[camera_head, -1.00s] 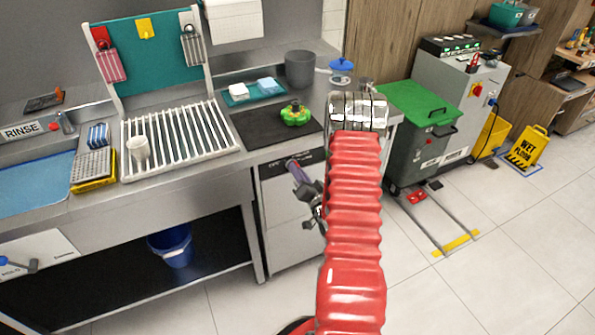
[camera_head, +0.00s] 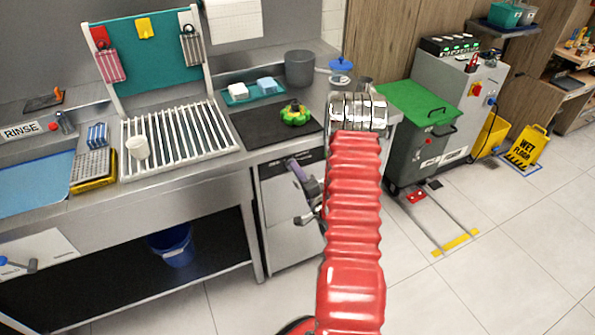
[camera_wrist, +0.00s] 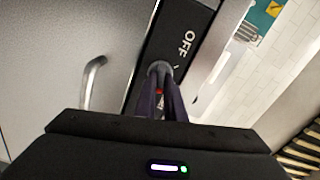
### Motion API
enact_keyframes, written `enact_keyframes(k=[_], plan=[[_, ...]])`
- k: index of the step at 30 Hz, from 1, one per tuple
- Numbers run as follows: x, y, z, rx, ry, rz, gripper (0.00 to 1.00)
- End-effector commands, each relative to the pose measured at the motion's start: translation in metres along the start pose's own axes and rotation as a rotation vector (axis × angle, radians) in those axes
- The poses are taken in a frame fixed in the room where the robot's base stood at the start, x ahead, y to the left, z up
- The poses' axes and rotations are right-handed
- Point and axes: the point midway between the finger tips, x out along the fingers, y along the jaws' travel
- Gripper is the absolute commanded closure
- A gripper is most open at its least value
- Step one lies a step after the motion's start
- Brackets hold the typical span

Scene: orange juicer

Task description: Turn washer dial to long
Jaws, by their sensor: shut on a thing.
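The washer (camera_head: 285,215) is the grey-fronted unit under the right part of the counter, with a dark control strip along its top. In the wrist view, the dial (camera_wrist: 160,68) is a small grey round knob on that strip, next to the word OFF. My gripper (camera_wrist: 160,80) is shut on the dial, with its two dark purple fingers on either side. A bit of red shows between the fingers. In the head view, my gripper (camera_head: 291,163) reaches the strip. The dial is hidden there, and the LONG mark cannot be made out in either view.
A curved metal handle (camera_wrist: 92,80) stands out from the washer front, left of my fingers in the wrist view. The counter above holds a black mat (camera_head: 262,131) and a dish rack (camera_head: 200,145). A green-lidded bin (camera_head: 415,105) stands to the right. The floor in front is open.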

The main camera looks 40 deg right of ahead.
Motion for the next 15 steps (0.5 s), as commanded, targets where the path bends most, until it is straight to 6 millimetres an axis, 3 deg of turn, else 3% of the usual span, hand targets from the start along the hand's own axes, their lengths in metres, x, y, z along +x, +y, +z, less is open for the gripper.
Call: enact_keyframes(k=[8,9,15], plan=[[-0.0007,0.0022,-0.0057,0.002,0.014,0.005,1.0],[-0.0007,0.0023,-0.0057,0.002,0.014,0.006,0.9],[-0.0005,0.0017,-0.0037,0.001,0.009,0.004,0.76]])
